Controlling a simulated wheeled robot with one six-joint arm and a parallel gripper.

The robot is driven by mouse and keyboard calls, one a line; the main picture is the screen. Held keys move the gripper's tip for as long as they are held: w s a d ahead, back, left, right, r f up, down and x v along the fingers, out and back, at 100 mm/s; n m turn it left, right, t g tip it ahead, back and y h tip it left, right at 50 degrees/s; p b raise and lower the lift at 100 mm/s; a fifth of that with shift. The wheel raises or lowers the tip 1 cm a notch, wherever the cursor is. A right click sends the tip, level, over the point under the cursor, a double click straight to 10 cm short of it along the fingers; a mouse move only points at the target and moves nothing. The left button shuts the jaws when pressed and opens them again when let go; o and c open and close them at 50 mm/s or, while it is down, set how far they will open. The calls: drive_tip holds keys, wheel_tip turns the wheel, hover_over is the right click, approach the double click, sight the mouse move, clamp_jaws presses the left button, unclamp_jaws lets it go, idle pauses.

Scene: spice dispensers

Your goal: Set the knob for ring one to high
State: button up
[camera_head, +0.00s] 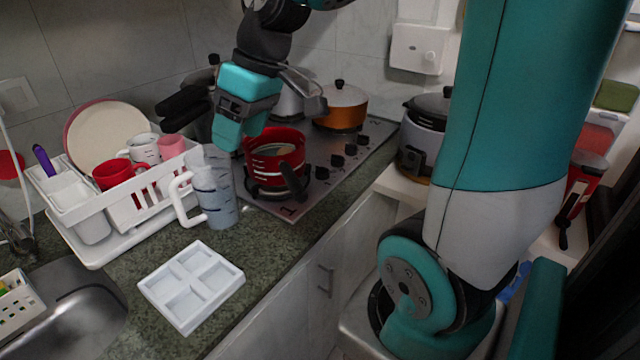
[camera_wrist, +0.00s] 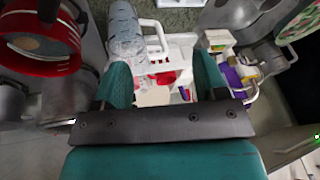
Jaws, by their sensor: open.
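The stove (camera_head: 272,203) on the counter has a row of several black knobs along its right side, including a near knob (camera_head: 322,173) and a far knob (camera_head: 363,139). A printed mark shows at its near corner, but I cannot read which knob is for ring one, nor the knobs' settings. My gripper (camera_head: 241,135) is raised over the stove's left side, near the red pot and away from the knobs. In the wrist view its teal fingers (camera_wrist: 162,83) are spread and empty; the knobs are not seen there.
A red pot (camera_head: 275,165) sits on the near ring and an orange pot (camera_head: 341,108) farther back. A rice cooker (camera_head: 424,140) stands right.

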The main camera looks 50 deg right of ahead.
drive_tip(key=w+d+f+m+t+h+b, duration=0.1)
drive_tip(key=d+f+b, duration=0.1)
drive_tip(key=d, duration=0.5)
drive_tip(key=w+d+f+m+b, duration=0.1)
drive_tip(key=w+d+f+b, duration=0.15)
drive_tip(key=d, duration=0.55)
drive_tip(key=m+t+h+b, duration=0.1)
drive_tip(key=h+b, duration=0.1)
approach(324, 168)
drive_tip(key=b+x, duration=0.1)
drive_tip(key=x, duration=0.8)
drive_tip(key=shift+w+f, duration=0.15)
drive_tip(key=shift+f, duration=0.05)
drive_tip(key=shift+c, duration=0.3)
